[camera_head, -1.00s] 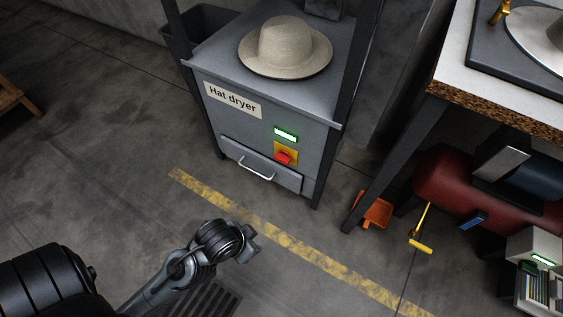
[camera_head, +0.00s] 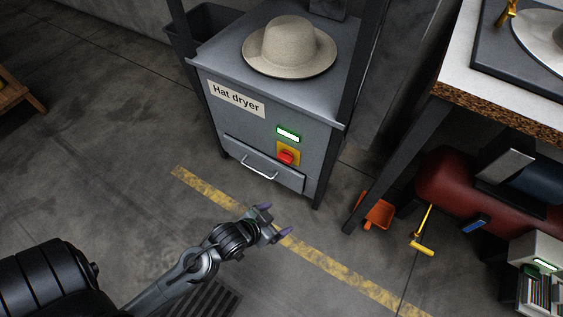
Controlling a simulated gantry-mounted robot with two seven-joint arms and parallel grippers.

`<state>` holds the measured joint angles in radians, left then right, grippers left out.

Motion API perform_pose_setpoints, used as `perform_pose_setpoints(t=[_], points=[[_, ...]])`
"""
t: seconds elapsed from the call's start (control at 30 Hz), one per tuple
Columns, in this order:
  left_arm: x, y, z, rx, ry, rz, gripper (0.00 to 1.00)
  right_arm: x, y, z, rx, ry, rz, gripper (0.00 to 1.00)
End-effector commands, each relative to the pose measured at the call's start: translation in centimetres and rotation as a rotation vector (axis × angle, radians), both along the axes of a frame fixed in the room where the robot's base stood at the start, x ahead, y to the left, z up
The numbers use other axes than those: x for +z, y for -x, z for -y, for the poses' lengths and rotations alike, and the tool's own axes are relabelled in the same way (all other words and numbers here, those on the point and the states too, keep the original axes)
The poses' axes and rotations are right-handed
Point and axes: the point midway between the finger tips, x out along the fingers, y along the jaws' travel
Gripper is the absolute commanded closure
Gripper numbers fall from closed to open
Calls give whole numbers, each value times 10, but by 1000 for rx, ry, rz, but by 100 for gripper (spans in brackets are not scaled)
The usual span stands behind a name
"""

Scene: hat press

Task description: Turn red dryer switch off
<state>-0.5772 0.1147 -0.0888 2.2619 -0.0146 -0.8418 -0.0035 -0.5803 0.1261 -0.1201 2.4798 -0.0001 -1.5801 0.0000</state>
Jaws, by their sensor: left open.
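The hat dryer (camera_head: 235,126) is a grey cabinet with a "Hat dryer" label. Its red switch (camera_head: 286,157) sits on a yellow plate at the right of the front, below a lit green indicator (camera_head: 288,134). The position of the switch knob is too small to read for certain. My left gripper (camera_head: 276,220) is open and empty, in front of the dryer and below the switch in the picture, apart from it. My right gripper is not in view.
A beige hat (camera_head: 289,47) rests on the dryer top. A drawer with a handle (camera_head: 260,167) is below the switch. A workbench (camera_head: 448,80) stands at right, with a red tank (camera_head: 450,185) and an orange dustpan (camera_head: 374,211) low down. The floor before the dryer is clear.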

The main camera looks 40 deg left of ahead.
Motion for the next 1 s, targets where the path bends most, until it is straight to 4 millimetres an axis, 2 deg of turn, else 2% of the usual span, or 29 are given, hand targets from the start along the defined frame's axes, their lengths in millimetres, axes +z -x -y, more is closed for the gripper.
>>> perform_pose_setpoints(t=[0.1,0.3,0.53,0.73,0.83,1.0], points=[[-23,-24,-14,18,11,153,11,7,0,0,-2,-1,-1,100],[-53,-49,-49,68,25,422,11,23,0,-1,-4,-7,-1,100],[-77,-47,-95,159,31,670,11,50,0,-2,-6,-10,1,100],[-95,-48,-118,248,35,697,11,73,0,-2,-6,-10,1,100],[-81,-67,-122,278,42,711,11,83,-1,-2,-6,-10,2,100],[-69,-90,-122,281,48,740,11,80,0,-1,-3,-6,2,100]])
